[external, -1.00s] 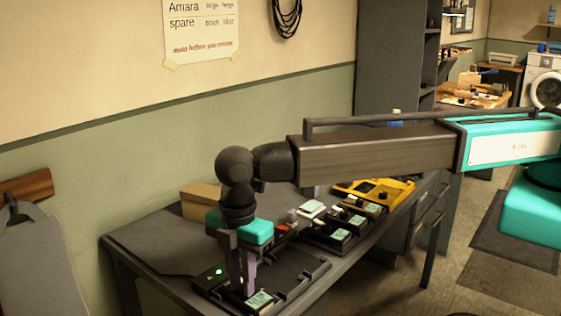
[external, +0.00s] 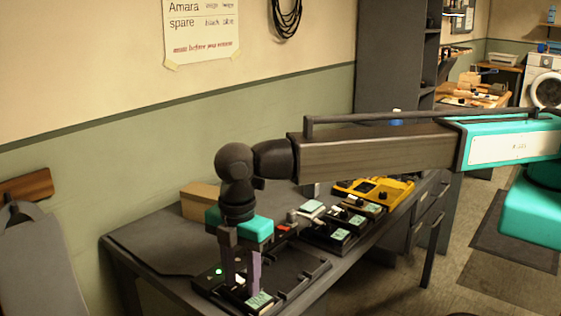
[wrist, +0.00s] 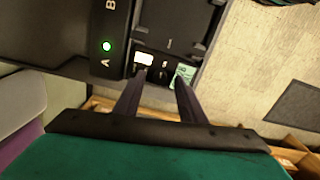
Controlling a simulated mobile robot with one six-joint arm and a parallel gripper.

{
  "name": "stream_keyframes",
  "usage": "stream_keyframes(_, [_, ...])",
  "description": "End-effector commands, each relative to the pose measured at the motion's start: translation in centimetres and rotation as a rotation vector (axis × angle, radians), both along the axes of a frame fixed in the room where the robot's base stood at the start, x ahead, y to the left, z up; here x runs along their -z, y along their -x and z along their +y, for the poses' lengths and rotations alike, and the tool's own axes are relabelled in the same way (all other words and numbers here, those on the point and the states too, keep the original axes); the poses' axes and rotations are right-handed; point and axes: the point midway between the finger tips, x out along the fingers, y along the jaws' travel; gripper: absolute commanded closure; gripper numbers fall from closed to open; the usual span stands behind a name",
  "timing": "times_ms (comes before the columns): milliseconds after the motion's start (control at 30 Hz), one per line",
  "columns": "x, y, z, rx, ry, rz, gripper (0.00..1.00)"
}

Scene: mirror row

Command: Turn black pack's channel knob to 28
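A black pack lies in the dark tray at the front of the bench, with its small green display (external: 259,300). The display also shows in the wrist view (wrist: 185,73), but its number is too small to read. Beside it in the wrist view is a small dark knob-like part (wrist: 163,74), then a white patch (wrist: 144,59). My gripper (external: 242,288) points down over this end of the pack. In the wrist view its two fingers (wrist: 158,80) stand apart with nothing held between them. I cannot tell whether the fingertips touch the pack.
A panel with a lit green lamp (wrist: 106,46) marked A sits beside the pack. Several other dark packs with green labels (external: 340,234) stand farther along the bench, near a yellow case (external: 370,191). A cardboard box (external: 200,201) stands behind my gripper.

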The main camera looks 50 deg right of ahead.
Motion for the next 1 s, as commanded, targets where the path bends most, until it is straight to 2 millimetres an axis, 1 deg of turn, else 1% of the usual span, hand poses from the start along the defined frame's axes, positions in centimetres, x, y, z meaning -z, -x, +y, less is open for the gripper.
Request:
stream_keyframes(267, [-2.7,0.0,0.1,0.0,-0.002,-0.002,0.63])
stream_keyframes(800, [-10.1,0.0,0.1,0.0,-0.001,-0.001,0.63])
stream_keyframes(1000, [-12.3,0.0,0.1,0.0,-0.001,-0.001,0.63])
